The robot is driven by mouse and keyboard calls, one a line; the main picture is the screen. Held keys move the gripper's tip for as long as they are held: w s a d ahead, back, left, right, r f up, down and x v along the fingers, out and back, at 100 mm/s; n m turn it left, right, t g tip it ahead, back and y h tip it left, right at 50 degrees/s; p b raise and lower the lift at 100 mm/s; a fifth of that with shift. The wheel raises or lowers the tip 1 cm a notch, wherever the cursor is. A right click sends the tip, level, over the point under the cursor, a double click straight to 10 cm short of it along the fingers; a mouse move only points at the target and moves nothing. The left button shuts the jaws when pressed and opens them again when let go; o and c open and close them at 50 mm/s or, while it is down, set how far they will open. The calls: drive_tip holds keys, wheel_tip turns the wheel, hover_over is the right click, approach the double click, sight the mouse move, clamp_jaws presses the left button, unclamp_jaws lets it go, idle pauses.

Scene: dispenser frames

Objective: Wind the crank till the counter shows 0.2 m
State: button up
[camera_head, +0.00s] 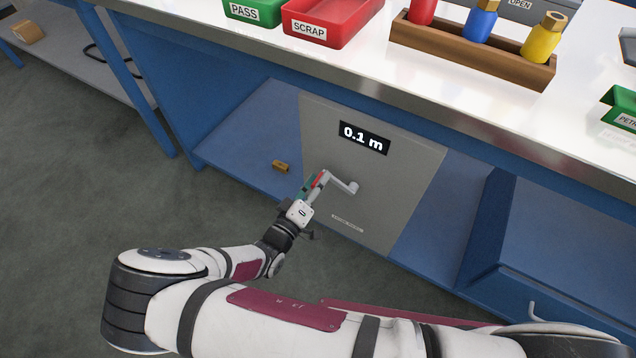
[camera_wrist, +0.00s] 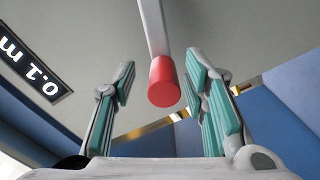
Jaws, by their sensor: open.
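The dispenser is a grey panel box (camera_head: 405,165) on the blue shelf under the bench. Its counter (camera_head: 364,138) reads 0.1 m and also shows in the wrist view (camera_wrist: 35,75). The crank (camera_head: 342,183) is a light grey arm whose red knob (camera_head: 320,179) points up-left of its hub in the head view. My gripper (camera_head: 312,188) is at the knob. In the wrist view the open fingers (camera_wrist: 165,90) stand on either side of the red knob (camera_wrist: 164,82), with gaps on both sides. In the head view the gripper partly hides the knob.
A small brown block (camera_head: 280,166) lies on the shelf left of the dispenser. The bench top above holds a green PASS tray (camera_head: 252,12), a red SCRAP tray (camera_head: 325,30) and a wooden rack (camera_head: 470,55) of coloured bottles. A blue cabinet (camera_head: 540,250) stands to the right.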

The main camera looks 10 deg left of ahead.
wheel_tip(320, 180, up, 10)
drive_tip(key=shift+f, duration=0.15)
idle(0.3)
